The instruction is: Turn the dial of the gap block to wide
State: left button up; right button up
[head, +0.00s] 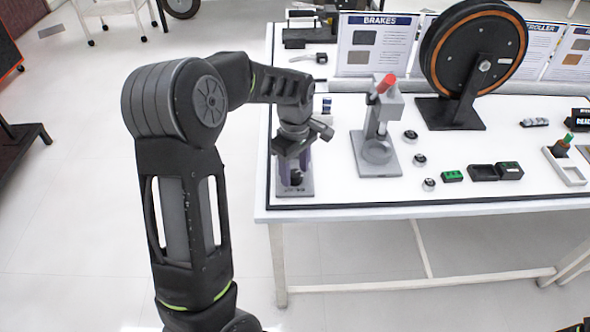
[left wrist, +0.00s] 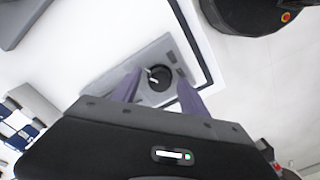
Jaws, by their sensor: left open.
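The gap block is a flat grey plate (head: 296,190) at the near left corner of the white table. It also shows in the left wrist view (left wrist: 118,82). A round black dial (left wrist: 160,79) with a white pointer mark sits on it. In the head view the dial (head: 296,177) is partly hidden by my gripper. My left gripper (head: 294,168) points down over the dial, its purple fingers open. In the left wrist view the fingertips (left wrist: 158,76) stand on either side of the dial. I cannot tell whether they touch it. My right gripper is out of view.
A grey stand (head: 377,158) with a red-tipped part is right of the gap block. A large black wheel (head: 474,50) and a brakes sign (head: 377,45) stand behind.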

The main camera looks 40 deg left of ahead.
pick_arm(q)
jog(key=shift+f, duration=0.15)
jog(key=shift+c, duration=0.4)
grip_shut()
